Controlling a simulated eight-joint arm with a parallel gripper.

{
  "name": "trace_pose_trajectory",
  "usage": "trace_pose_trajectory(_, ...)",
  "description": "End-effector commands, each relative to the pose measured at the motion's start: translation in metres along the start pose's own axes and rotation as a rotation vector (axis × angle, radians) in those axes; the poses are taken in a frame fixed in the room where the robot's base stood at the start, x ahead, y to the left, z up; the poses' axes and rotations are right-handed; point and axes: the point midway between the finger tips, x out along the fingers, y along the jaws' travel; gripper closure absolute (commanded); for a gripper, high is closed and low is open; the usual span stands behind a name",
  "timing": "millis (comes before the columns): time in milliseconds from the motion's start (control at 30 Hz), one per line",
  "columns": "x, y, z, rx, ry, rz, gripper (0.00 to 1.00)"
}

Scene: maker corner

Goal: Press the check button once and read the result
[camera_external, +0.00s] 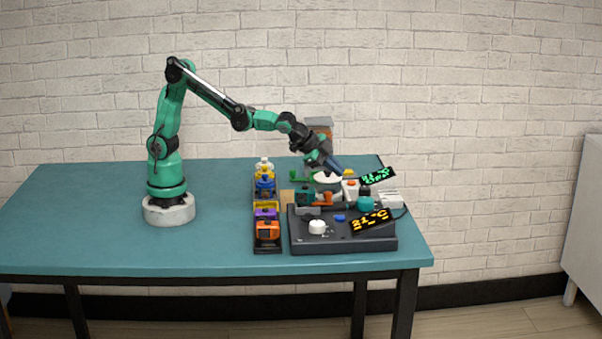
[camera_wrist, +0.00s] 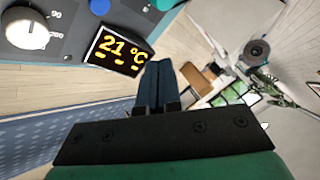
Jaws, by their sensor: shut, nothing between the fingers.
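A dark grey control panel (camera_external: 345,244) lies at the right front of the teal table. It carries a white round knob (camera_external: 317,227), a blue button (camera_external: 339,218) and a tilted black display (camera_external: 370,221) with orange "21 °C". In the wrist view the same knob (camera_wrist: 27,32), the blue button (camera_wrist: 99,6) and the display (camera_wrist: 117,54) show at upper left, with orange dashes under the reading. My gripper (camera_external: 335,165) is shut and empty, above the equipment behind the panel. Its fingers show in the wrist view (camera_wrist: 157,80), apart from the button.
A second display (camera_external: 377,176) with green text stands behind the panel. A black tray (camera_external: 267,248) with colored blocks lies to the panel's left. A white dish (camera_external: 327,178), a teal part (camera_external: 366,203) and white blocks crowd the back. The table's left side (camera_external: 90,215) is clear.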

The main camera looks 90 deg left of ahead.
Motion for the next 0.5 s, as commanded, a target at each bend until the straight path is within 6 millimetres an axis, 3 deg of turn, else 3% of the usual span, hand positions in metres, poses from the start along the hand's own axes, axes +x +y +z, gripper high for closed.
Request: trace_pose_trajectory(500, 0.0063, 0.0051, -0.0046, 0.023, 0.007, -0.006, 1.00)
